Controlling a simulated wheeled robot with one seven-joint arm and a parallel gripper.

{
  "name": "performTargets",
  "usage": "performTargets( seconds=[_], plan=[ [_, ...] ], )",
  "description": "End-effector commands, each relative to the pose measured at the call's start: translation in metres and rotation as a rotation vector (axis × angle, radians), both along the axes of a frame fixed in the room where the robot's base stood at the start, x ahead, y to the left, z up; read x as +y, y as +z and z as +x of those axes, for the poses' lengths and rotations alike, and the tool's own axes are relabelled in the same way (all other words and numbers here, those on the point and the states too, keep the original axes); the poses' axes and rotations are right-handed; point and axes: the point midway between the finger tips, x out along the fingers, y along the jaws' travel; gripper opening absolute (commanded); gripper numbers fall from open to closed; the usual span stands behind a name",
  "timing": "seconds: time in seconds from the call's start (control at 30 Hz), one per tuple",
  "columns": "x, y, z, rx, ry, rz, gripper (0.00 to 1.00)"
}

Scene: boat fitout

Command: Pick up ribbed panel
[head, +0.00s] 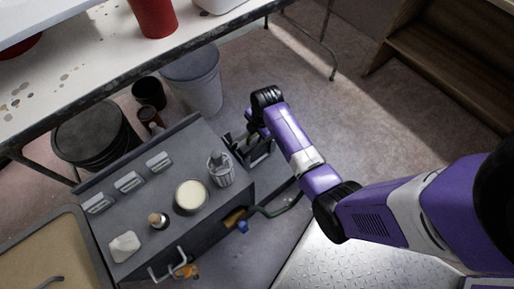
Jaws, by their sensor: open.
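I cannot make out a ribbed panel for certain. A small grey object with upright ribs (221,170) stands at the right end of the dark grey cabinet top (172,245); it looks more like a cup than a flat panel. My purple arm reaches in from the right. My gripper (243,147) is open, just beyond the cabinet's right end, to the upper right of the ribbed object and apart from it in the picture. Its fingers are small and dark, and what lies between or under them is hard to tell.
The cabinet top also holds a round cream-topped tin (191,197), a small bottle (158,220) and a whitish block (124,246). A grey bucket (197,85) stands behind. A long stained table (90,68) spans the upper left.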

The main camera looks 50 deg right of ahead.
Motion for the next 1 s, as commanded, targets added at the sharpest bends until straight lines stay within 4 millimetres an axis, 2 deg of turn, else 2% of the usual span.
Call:
performTargets(
  seconds=[0.1, 0.3, 1.0],
  plan=[
    [-0.0001, 0.0006, 0.0000, 0.000, 0.000, 0.000, 0.39],
    [0.0000, 0.0006, -0.0001, 0.000, 0.000, 0.000, 0.00],
    [0.0001, 0.0004, -0.0004, 0.000, 0.000, 0.000, 0.00]
  ],
)
